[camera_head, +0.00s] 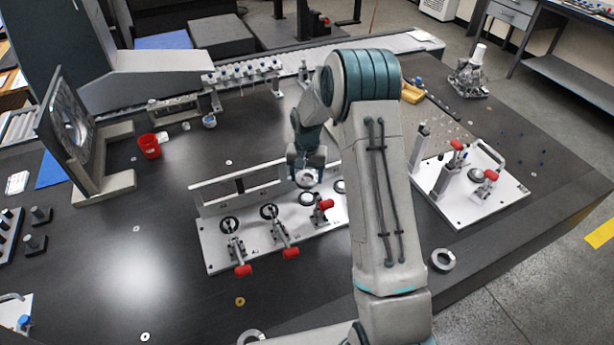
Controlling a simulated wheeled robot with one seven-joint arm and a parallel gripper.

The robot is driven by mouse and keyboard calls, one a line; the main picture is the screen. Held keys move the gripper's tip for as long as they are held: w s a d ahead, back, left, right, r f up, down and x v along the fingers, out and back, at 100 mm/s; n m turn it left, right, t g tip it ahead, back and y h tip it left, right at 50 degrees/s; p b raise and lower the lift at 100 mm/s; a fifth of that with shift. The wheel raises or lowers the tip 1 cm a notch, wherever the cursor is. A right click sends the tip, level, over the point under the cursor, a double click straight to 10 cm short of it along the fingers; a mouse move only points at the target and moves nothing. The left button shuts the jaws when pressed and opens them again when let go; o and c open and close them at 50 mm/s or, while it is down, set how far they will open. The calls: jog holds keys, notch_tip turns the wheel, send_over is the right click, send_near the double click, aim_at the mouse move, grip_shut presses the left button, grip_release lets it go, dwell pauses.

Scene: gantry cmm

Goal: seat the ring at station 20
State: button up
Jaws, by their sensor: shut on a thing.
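My gripper (307,168) points down over the back edge of a white fixture plate (217,247), near the middle of the picture. It is shut on a small pale grey piece (306,181), which looks like the ring; its shape is partly hidden by the fingers. The plate carries several round stations in a row, with red-handled toggle clamps in front. Two stations on the left (230,223) (269,211) have dark rims, and a pale round one (307,198) lies just below my gripper. My arm hides the plate's right part. Station numbers are too small to read.
A loose grey metal ring (442,260) lies on the dark table right of my arm. Another white plate with red-handled clamps (478,212) stands at the right. A red cup (149,146) and a framed disc (68,120) stand at the left.

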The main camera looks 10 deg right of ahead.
aim_at(307, 197)
jog(key=shift+f+b, duration=1.45)
jog(key=shift+f, duration=1.75)
jog(key=shift+b, duration=0.55)
jog(key=shift+f+b, duration=0.6)
jog(key=shift+f, duration=0.1)
jog(key=o, duration=1.4)
jog(key=shift+c, duration=0.2)
jog(key=shift+r, duration=0.1)
notch_tip(307, 197, up, 14)
jog(key=shift+b, duration=0.45)
